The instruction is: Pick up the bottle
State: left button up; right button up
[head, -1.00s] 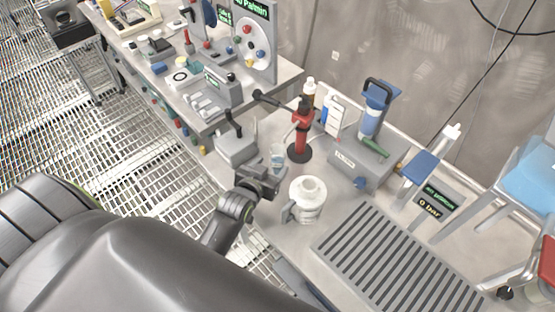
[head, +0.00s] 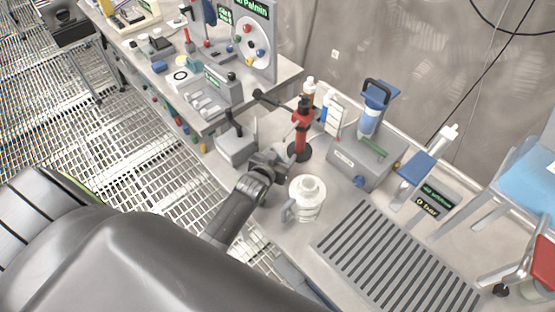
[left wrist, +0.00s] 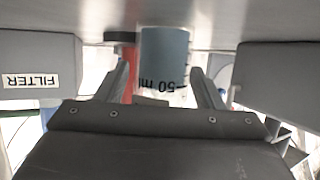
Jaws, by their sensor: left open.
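A brown bottle with a white cap (head: 309,89) stands at the back of the bench, partly behind the red stand. A white-and-blue bottle (head: 327,105) stands beside it, partly covered by a white card. My left gripper (head: 277,158) is open in front of the red stand, apart from both bottles. In the left wrist view, which is upside down, a blue-grey beaker marked 50 ml (left wrist: 165,58) shows between the open fingers (left wrist: 162,85). I cannot tell whether they touch it. The gripper hides the beaker in the head view. My right gripper is not in view.
The red stand (head: 301,130) is close ahead of the gripper. A white jug (head: 307,198) is to its right, a grey box (head: 236,147) to its left. The grey FILTER box (head: 357,160) and slotted grate (head: 395,262) lie further right.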

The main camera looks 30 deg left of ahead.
aim_at(280, 149)
pick_arm(q)
jog(key=c, duration=1.2)
jog(key=shift+r, duration=0.1)
jog(key=shift+r, duration=0.6)
notch_tip(280, 149, up, 2)
jog(key=shift+b, duration=0.35)
jog(key=s+b, duration=0.1)
jog(key=s, duration=0.5)
jog(key=s+b, duration=0.1)
jog(key=s, duration=0.5)
jog(key=s+d+b, duration=0.1)
jog(key=s, duration=0.5)
